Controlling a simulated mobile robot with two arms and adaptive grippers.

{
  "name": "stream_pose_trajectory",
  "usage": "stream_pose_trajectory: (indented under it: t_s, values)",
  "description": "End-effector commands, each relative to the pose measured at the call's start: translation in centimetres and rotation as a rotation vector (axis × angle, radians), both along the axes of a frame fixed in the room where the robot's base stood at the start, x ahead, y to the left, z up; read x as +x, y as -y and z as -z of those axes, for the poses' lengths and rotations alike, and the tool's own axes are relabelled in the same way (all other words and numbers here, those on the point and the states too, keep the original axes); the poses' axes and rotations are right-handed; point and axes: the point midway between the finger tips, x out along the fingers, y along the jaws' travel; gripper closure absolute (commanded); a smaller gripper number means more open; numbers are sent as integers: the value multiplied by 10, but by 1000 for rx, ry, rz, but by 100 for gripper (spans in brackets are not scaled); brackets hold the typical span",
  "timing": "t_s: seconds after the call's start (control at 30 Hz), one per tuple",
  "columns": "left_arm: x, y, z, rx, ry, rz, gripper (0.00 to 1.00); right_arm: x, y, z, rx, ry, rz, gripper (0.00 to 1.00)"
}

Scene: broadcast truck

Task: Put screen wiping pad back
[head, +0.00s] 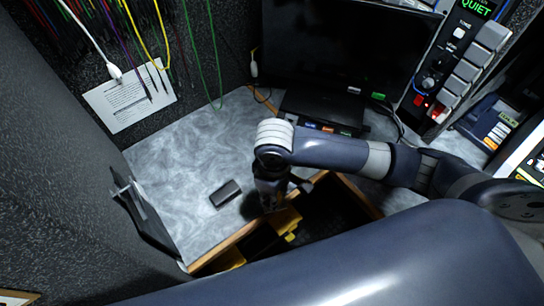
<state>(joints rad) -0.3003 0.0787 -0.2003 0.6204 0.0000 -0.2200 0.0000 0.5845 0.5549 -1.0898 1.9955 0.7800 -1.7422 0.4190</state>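A small dark block (225,193), which looks like the screen wiping pad, lies on the grey marbled desk (185,165) near its front edge. My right gripper (276,200) points down just to the right of the pad, over the desk's front edge and an open drawer. It is apart from the pad. Its fingers are dark and hard to make out against the drawer, so whether they are open or shut cannot be told. My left gripper is out of view.
The open drawer (325,210) has a dark inside, with yellow items (290,222) by its left end. A dark monitor (345,45) stands at the back. A black holder (142,208) is on the left wall. A control panel (455,65) stands at right. The desk's left part is clear.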

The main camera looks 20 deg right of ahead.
Motion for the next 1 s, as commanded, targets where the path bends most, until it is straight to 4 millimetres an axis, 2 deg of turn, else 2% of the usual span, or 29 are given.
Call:
stream_pose_trajectory:
  t_s: [0.3,0.5,0.87,1.0]
  values:
    - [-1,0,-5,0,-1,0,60,77,23,6,-2,4,8,91]
    - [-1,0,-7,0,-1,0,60,117,34,10,-2,4,5,91]
    - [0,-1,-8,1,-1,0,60,148,42,13,0,4,4,91]
    - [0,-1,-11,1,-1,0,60,146,42,37,-1,1,1,91]
